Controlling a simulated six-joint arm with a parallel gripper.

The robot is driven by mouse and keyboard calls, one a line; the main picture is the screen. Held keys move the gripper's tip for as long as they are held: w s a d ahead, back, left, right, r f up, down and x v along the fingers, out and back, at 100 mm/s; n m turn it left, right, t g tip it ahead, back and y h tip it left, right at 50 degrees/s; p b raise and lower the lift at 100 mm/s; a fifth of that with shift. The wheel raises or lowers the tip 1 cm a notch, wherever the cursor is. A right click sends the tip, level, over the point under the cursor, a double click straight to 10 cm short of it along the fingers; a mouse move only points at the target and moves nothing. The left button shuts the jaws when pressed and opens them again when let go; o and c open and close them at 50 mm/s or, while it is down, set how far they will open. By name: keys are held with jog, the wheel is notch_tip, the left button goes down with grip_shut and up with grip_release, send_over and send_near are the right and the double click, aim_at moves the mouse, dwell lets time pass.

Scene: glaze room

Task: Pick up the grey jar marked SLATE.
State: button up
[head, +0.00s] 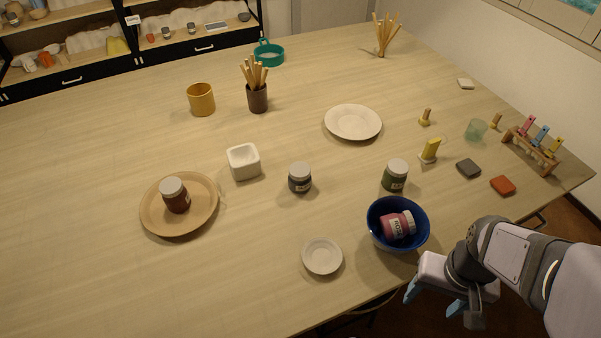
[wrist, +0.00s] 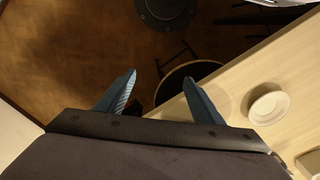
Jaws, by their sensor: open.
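A grey jar (head: 300,182) with a pale lid and a label stands upright near the middle of the table; its lettering is too small to read for sure. My gripper (head: 434,301) is at the table's front edge, lower right, well apart from the grey jar. In the wrist view my gripper (wrist: 157,95) has its two blue fingers spread with nothing between them. The grey jar is not in the wrist view.
A blue bowl (head: 373,236) holding a pink jar (head: 396,225) stands between my gripper and the grey jar. A green jar (head: 395,177), white square pot (head: 243,163) and small dish (head: 322,257) surround it. A brown jar (head: 174,195) stands on a plate (head: 152,216).

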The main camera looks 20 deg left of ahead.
jog(key=shift+o, duration=1.3)
